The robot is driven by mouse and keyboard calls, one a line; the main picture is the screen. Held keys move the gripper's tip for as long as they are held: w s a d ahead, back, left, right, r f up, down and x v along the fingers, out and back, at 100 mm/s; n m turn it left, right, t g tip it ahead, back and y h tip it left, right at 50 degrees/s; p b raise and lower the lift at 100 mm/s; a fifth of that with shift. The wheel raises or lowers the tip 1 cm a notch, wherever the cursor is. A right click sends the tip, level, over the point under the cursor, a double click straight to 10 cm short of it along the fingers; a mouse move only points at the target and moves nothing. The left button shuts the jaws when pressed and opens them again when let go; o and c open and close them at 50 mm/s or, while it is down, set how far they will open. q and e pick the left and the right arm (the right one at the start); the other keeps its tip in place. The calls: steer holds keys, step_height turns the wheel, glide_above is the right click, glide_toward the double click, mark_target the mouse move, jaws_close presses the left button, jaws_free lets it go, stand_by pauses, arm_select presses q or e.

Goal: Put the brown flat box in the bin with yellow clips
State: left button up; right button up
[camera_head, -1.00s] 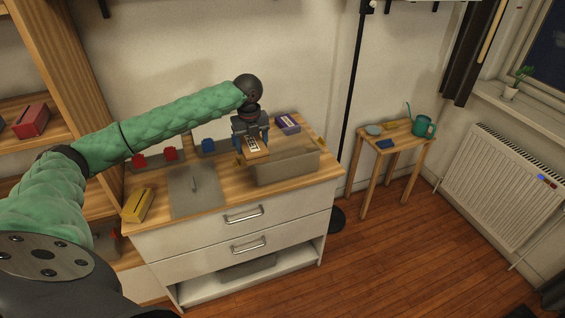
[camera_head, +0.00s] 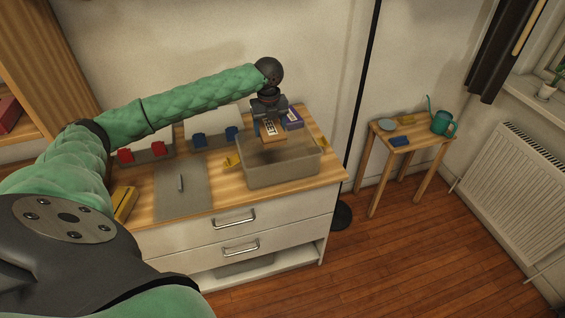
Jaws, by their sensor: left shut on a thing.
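My left gripper (camera_head: 269,118) is shut on the brown flat box (camera_head: 270,131), which has a white printed label on its face. It holds the box tilted above the back part of the open grey bin with yellow clips (camera_head: 285,173). One yellow clip (camera_head: 231,160) shows at the bin's left and another (camera_head: 323,143) at its right. I cannot tell whether the box's lower edge is below the bin's rim. My right gripper is not in view.
Grey bins with red clips (camera_head: 125,156) and blue clips (camera_head: 199,139) stand to the left on the wooden-topped cabinet. A purple box (camera_head: 293,120) is behind the yellow-clip bin. A grey mat (camera_head: 183,203) and a yellow box (camera_head: 124,203) lie at the left front.

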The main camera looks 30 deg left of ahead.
arm_select(q)
steer(key=shift+s+f+b, duration=0.35)
steer(key=shift+s+f, duration=0.25)
steer(key=shift+f, duration=0.05)
step_height(320, 180, down, 3)
steer(key=p, duration=0.2)
glide_above(270, 160)
steer(key=s+d, duration=0.2)
steer(key=f, duration=0.6)
steer(key=shift+s+f, duration=0.2)
steer(key=shift+f, duration=0.1)
step_height(270, 160, down, 3)
steer(key=shift+s+r+p, duration=0.1)
steer(key=shift+r+p, duration=0.1)
steer(key=shift+p, duration=0.2)
steer(key=shift+a+f, duration=0.1)
steer(key=shift+f, duration=0.4)
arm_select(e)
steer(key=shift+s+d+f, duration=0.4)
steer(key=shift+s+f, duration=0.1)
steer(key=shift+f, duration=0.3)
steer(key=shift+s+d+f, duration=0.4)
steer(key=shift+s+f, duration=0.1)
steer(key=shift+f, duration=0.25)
arm_select(q)
steer(key=shift+f, duration=0.1)
steer(key=o, duration=1.1)
steer(key=shift+c, duration=0.2)
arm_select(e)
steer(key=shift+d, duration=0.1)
